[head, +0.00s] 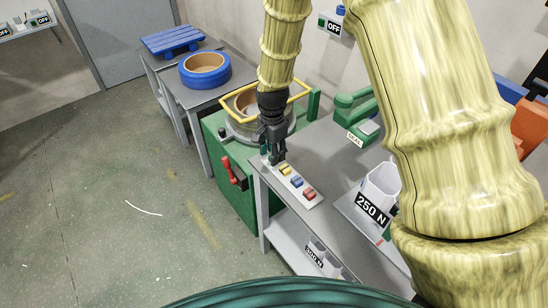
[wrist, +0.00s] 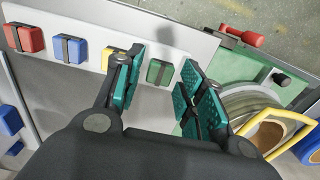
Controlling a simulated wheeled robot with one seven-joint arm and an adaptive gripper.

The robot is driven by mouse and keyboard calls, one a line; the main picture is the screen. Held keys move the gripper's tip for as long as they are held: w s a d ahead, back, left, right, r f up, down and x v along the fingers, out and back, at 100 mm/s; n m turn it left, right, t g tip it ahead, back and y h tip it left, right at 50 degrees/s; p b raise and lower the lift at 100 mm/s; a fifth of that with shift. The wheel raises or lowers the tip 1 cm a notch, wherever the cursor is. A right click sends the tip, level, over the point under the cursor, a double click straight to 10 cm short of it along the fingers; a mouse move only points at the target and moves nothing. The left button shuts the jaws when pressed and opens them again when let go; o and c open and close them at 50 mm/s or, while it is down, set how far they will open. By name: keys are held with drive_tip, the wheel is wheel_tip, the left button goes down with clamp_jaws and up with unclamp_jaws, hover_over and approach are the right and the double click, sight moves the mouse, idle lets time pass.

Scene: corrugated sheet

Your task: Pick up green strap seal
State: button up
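The green strap seal (wrist: 160,73) is a small green block with a dark band, on a pale strip (wrist: 190,42) on the table. In the wrist view it shows between the fingers of my gripper (wrist: 163,62), which is open, with a gap on both sides of the seal. In the head view my gripper (head: 276,158) points down over the far end of the strip (head: 300,198); it hides the green seal there. Yellow (head: 285,170), blue (head: 297,181) and red (head: 309,194) seals lie in a row beside it on the strip.
A green cabinet (head: 236,200) with a red handle (head: 232,173) and a yellow-railed round drum (head: 240,105) stands just beyond the strip. A white 250 N bin (head: 382,182) and a green device (head: 352,107) are on the grey table (head: 325,160). More blue blocks (wrist: 10,120) lie at the wrist view's left edge.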

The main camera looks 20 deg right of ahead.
drive_tip(key=shift+w+f, duration=0.25)
drive_tip(key=shift+f, duration=0.8)
drive_tip(key=shift+s+f, duration=0.15)
drive_tip(key=shift+s, duration=0.05)
drive_tip(key=c, duration=0.6)
drive_tip(key=shift+w, duration=0.1)
